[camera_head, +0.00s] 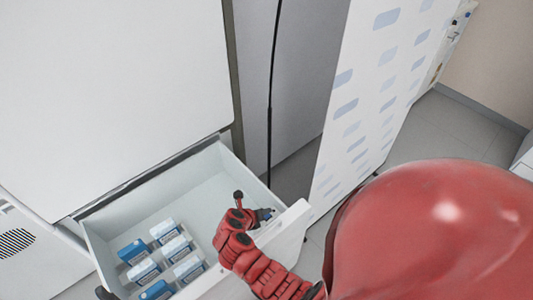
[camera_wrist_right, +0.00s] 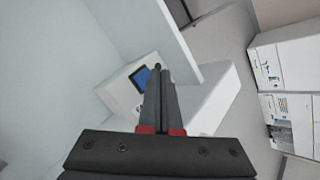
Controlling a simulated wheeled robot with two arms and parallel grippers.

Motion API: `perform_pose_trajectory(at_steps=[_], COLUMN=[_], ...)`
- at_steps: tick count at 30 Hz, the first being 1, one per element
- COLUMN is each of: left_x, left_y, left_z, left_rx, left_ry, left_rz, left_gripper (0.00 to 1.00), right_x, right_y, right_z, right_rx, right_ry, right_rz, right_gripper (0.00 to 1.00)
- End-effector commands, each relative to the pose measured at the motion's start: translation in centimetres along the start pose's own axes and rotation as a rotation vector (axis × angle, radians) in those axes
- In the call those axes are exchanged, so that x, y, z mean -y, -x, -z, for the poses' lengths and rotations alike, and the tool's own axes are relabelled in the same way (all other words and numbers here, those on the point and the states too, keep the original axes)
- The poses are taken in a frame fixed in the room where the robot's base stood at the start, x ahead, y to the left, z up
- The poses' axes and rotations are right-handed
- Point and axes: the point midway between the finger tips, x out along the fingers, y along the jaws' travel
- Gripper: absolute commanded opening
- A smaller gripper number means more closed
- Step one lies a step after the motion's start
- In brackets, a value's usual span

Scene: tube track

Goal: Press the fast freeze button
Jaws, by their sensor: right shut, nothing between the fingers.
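My right gripper (camera_head: 266,214) is at the right corner of the pulled-out drawer in the head view. In the right wrist view its two dark fingers (camera_wrist_right: 158,70) are shut together with nothing between them. Beyond them is a white panel (camera_wrist_right: 112,94) with a small blue screen (camera_wrist_right: 141,78). The fingertips overlap the screen's right edge in the picture; I cannot tell whether they touch the panel. A small dark mark shows below the screen, partly behind the fingers. I cannot make out a labelled fast freeze button. My left gripper is not clearly visible.
The open white drawer (camera_head: 209,192) holds several blue-and-white packs (camera_head: 172,246). A large white cabinet front (camera_head: 110,90) stands above it. A tall white panel with blue rectangles (camera_head: 352,105) stands to the right. White equipment (camera_wrist_right: 287,85) stands farther right in the wrist view.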

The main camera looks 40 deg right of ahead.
Motion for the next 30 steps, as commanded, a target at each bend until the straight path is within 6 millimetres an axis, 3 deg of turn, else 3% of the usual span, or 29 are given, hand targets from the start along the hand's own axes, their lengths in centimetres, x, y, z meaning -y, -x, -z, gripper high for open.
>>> perform_pose_trajectory(at_steps=[30], left_x=[0.04], left_y=[-0.7], left_z=[0.12], left_rx=[0.0], left_ry=[0.0], left_rz=[0.0], left_gripper=[0.72], right_x=[-0.07], right_y=[-0.19], right_z=[0.14], right_rx=[-0.001], right_ry=[0.002], right_rz=[0.003], right_gripper=[0.0])
